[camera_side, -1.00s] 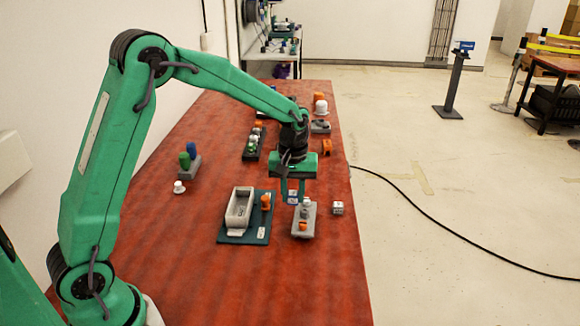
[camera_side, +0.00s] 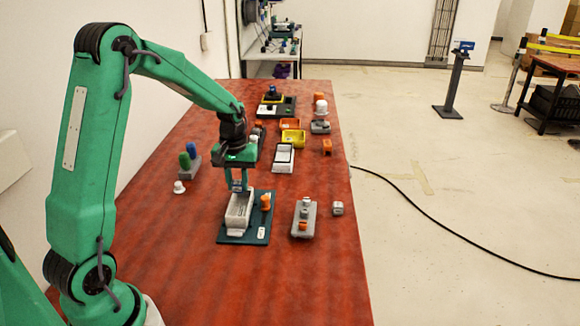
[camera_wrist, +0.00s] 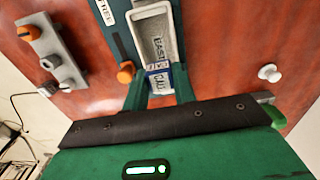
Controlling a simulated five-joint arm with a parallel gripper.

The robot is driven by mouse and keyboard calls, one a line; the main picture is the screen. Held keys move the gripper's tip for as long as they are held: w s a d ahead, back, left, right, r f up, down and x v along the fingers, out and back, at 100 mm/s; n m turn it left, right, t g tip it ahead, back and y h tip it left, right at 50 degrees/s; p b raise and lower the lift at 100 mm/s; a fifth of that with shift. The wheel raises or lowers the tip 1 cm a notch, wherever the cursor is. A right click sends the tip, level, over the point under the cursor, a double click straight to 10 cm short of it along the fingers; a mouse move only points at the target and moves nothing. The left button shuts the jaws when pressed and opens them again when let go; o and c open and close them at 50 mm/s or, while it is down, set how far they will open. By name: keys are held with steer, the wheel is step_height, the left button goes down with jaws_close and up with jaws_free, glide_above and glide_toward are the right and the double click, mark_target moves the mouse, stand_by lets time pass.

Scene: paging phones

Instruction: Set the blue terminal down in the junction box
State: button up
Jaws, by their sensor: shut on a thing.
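My gripper (camera_side: 238,180) is shut on the blue terminal (camera_wrist: 158,72), a small blue and white block with lettering, seen between the fingers in the wrist view. In the side view the terminal (camera_side: 238,187) is at the back end of the junction box (camera_side: 231,222), near rim height. The junction box is a long, open, pale grey tray on a dark teal plate (camera_side: 260,238). In the wrist view the box (camera_wrist: 150,28) shows an inside label reading EAST, and the terminal overlaps its near end. I cannot tell whether the terminal touches the box.
An orange knob (camera_side: 265,202) stands on the plate right beside the box. A grey block with several fittings (camera_side: 304,228) lies to the right. A stand with green and blue posts (camera_side: 190,163) and a white knob (camera_side: 179,187) are at the left. The front table is clear.

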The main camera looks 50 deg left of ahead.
mark_target(239, 192)
steer(key=shift+f, duration=0.2)
steer(key=shift+f, duration=1.05)
steer(key=shift+f, duration=0.65)
stand_by(0.7)
steer(key=shift+r, duration=0.15)
stand_by(0.6)
steer(key=o, duration=1)
steer(key=shift+r, duration=0.15)
steer(key=shift+r, duration=2.35)
